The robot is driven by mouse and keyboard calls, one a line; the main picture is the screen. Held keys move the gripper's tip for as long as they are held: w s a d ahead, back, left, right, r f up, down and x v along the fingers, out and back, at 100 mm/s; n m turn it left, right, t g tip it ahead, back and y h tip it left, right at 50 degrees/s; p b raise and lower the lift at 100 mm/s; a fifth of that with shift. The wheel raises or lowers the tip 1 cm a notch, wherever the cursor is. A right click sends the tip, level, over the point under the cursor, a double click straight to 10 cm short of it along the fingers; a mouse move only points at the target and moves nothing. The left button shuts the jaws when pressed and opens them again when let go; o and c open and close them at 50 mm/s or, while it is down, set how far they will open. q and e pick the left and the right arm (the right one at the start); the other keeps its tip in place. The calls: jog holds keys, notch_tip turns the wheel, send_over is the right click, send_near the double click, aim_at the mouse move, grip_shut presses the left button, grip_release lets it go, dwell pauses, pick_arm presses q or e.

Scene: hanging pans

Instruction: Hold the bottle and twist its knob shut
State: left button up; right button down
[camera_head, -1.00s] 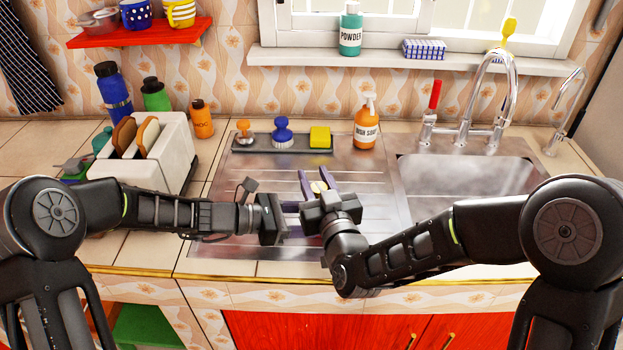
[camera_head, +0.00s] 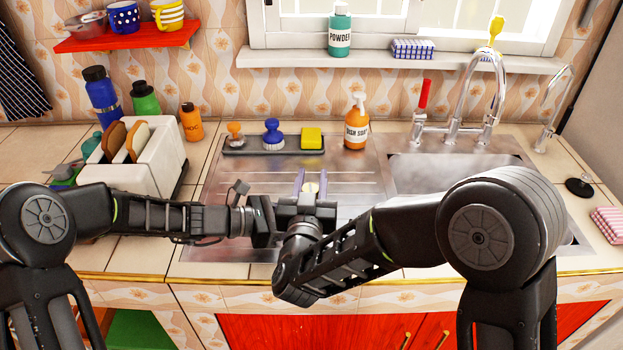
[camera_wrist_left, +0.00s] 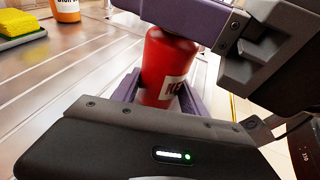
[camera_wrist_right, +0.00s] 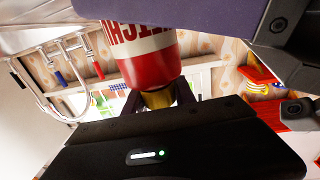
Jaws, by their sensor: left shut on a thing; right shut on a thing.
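The bottle is red with a white label and shows in the left wrist view (camera_wrist_left: 168,68) and the right wrist view (camera_wrist_right: 148,62). My left gripper (camera_wrist_left: 165,95) is shut around its body. The knob is yellow-gold and shows at the bottle's end in the right wrist view (camera_wrist_right: 158,98); a bit of it shows in the head view (camera_head: 311,188). My right gripper (camera_head: 313,184) is shut on the knob, its purple fingers on either side, pointing away from me. In the head view the grippers hide the bottle's body.
The hands are above the steel drainboard (camera_head: 225,195). Behind it are a sponge tray (camera_head: 262,151) and an orange dish soap bottle (camera_head: 357,125). A white toaster (camera_head: 150,165) stands left, and the sink (camera_head: 450,172) with its tap (camera_head: 487,85) is right.

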jog(key=shift+r, duration=0.1)
jog(key=c, duration=1)
grip_release()
jog(key=shift+s+a, duration=0.15)
jog(key=shift+s, duration=0.6)
jog(key=s, duration=1)
jog(key=shift+s+a, duration=0.25)
jog(key=shift+a, duration=0.1)
pick_arm(q)
jog(key=o, duration=1.5)
